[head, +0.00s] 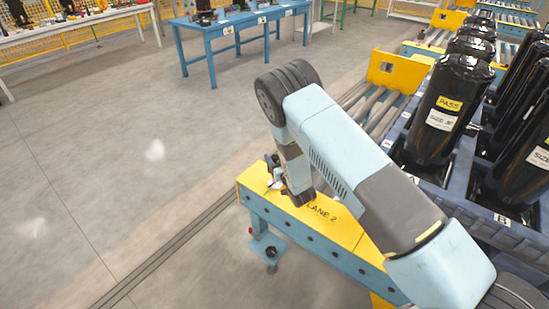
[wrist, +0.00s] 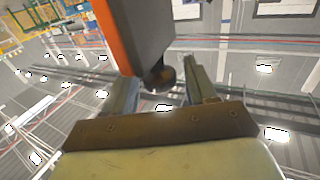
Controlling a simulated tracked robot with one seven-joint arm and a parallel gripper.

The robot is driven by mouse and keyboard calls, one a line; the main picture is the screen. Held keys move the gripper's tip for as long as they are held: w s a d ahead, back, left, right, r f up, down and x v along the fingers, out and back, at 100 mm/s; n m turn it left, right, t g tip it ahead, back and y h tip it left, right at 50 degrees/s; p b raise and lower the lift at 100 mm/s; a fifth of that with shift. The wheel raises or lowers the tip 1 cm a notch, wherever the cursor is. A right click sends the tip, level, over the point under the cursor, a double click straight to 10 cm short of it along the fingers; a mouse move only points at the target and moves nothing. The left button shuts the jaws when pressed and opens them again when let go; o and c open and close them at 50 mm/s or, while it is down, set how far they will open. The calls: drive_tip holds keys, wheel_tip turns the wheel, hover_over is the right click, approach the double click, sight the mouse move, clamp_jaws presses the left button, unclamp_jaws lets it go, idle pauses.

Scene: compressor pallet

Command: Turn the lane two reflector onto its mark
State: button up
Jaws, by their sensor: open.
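The yellow bracket top marked LANE 2 (head: 335,220) sits at the end of a blue rail in the head view. My gripper (head: 290,192) is low over its left part. A small dark and pale fitting (head: 273,170) shows just beside the gripper, partly hidden by it; I take it for the lane two reflector, but its mark cannot be made out. In the wrist view my gripper (wrist: 162,92) is open, its two fingers apart. A grey block with an orange edge (wrist: 140,35) and a dark round end (wrist: 160,78) reaches between or beyond the fingers; contact cannot be told.
Black compressors (head: 447,110) stand in a blue-grey pallet (head: 400,160) at right, close to my arm. Roller conveyors with a yellow end plate (head: 390,70) lie behind. A blue table (head: 225,40) stands at the back. The floor at left is clear.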

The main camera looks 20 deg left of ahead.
drive_tip(key=shift+w+a, duration=0.15)
drive_tip(key=shift+w, duration=0.05)
drive_tip(key=c, duration=0.9)
drive_tip(key=shift+c, duration=0.2)
drive_tip(key=shift+n+g+y, duration=0.3)
drive_tip(key=shift+y, duration=0.1)
drive_tip(key=o, duration=0.9)
drive_tip(key=shift+o, duration=0.2)
